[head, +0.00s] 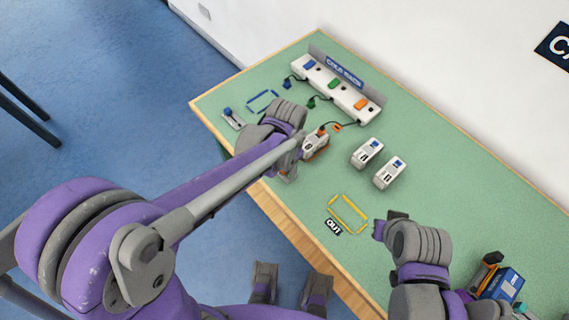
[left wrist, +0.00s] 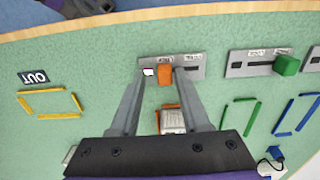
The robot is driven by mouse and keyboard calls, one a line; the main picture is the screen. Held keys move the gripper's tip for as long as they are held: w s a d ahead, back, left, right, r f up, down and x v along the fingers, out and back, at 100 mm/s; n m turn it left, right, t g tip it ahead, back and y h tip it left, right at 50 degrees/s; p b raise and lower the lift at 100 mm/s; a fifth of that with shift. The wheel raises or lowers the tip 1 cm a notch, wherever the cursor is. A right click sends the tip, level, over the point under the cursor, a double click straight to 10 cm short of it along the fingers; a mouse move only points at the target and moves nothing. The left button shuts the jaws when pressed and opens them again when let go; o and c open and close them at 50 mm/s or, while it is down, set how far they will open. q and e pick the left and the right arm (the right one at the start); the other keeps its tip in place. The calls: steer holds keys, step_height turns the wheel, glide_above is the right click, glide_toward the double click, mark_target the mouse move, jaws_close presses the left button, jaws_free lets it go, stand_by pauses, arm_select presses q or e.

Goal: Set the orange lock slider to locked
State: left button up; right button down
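The orange lock slider (left wrist: 165,76) stands at the left part of the slot in its grey plate (left wrist: 212,62). The dark slot shows to its right. Two small labels sit above it, too small to read surely. My left gripper (left wrist: 164,78) is open, with one finger on each side of the slider and a visible gap on both sides. In the head view my left gripper (head: 288,168) is over the table's near edge and hides the orange slider. My right gripper (head: 386,226) is above the table at right; its finger opening is unclear.
A white device (left wrist: 172,121) with an orange part lies just behind the slider. A green slider (left wrist: 286,65) is on the plate to the right. Two white blocks (head: 367,153) and a yellow outline (head: 347,214) marked OUT are on the table. A power strip (head: 335,88) stands behind.

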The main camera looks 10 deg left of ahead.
mark_target(286, 169)
arm_select(q)
steer(key=shift+r, duration=0.1)
step_height(286, 169, up, 11)
steer(key=p, duration=0.1)
arm_select(e)
steer(key=shift+w+r, duration=0.1)
steer(key=shift+r, duration=0.65)
arm_select(q)
steer(key=shift+a, duration=0.1)
steer(key=s+a+r+n+t+p, duration=0.1)
steer(key=s+a+n+t+p, duration=0.4)
steer(key=s+a, duration=0.5)
steer(key=s+n, duration=0.1)
steer(key=n, duration=0.1)
steer(key=shift+s+a+r+n, duration=0.15)
steer(key=shift+s+n, duration=0.15)
arm_select(e)
steer(key=r, duration=0.2)
steer(key=w+r, duration=0.1)
steer(key=r, duration=0.2)
steer(key=shift+w+r, duration=0.2)
steer(key=shift+r, duration=0.1)
